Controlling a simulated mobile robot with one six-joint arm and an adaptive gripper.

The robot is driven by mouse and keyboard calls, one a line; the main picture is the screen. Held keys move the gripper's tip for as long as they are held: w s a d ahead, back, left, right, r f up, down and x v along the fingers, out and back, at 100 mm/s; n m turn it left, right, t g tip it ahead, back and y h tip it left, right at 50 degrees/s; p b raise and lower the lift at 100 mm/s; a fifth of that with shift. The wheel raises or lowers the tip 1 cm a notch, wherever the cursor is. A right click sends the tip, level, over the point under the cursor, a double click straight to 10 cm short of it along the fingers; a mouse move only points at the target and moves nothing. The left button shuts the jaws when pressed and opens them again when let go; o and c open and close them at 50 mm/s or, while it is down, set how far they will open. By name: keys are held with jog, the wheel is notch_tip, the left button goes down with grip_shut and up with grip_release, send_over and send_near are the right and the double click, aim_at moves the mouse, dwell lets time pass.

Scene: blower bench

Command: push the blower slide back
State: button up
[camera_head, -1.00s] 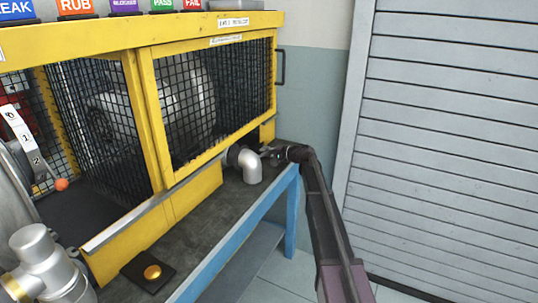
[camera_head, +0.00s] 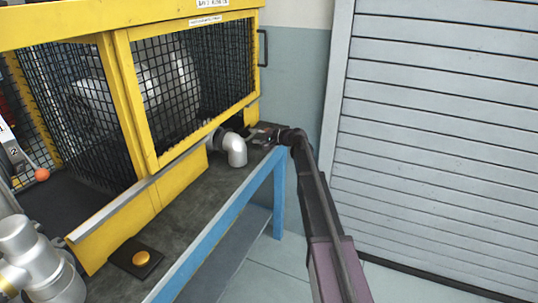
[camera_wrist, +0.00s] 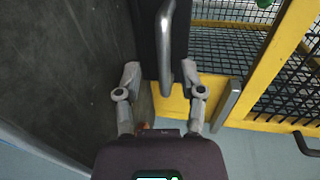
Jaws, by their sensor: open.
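My gripper (camera_head: 268,134) is at the far right end of the bench, just beyond the silver pipe elbow (camera_head: 235,150). In the wrist view my gripper (camera_wrist: 160,76) is open, its two fingers apart. A grey metal handle (camera_wrist: 164,45) on a dark strip (camera_wrist: 147,38) reaches down between the fingers in that picture. I cannot tell whether a finger touches it. This looks like the slide; in the head view it is too small and hidden to make out. The blower (camera_head: 155,82) sits inside the yellow mesh cage (camera_head: 125,85).
The dark bench top (camera_head: 190,203) has a blue front edge (camera_head: 217,217).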

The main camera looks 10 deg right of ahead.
jog(key=p+v, duration=0.3)
jog(key=v, duration=1.2)
jog(key=s+a+r+n+g+h+p, duration=0.2)
jog(key=s+a+p, duration=0.4)
jog(key=s+p, duration=0.3)
jog(key=s+a+r+n+g+h+p, duration=0.3)
jog(key=s+a+p, duration=0.3)
jog(key=s+p, duration=0.3)
jog(key=s+r+g+h, duration=0.1)
jog(key=s, duration=0.2)
jog(key=shift+s+r+g, duration=0.15)
jog(key=shift+r+g, duration=0.15)
jog(key=shift+g, duration=0.1)
jog(key=s+d+f+n+g+h, duration=0.1)
jog(key=s+h, duration=0.5)
jog(key=s, duration=1)
jog(key=shift+d+f+n+g+h, duration=0.2)
jog(key=shift+f+n+g+h, duration=0.35)
jog(key=shift+f, duration=0.55)
jog(key=shift+s, duration=0.15)
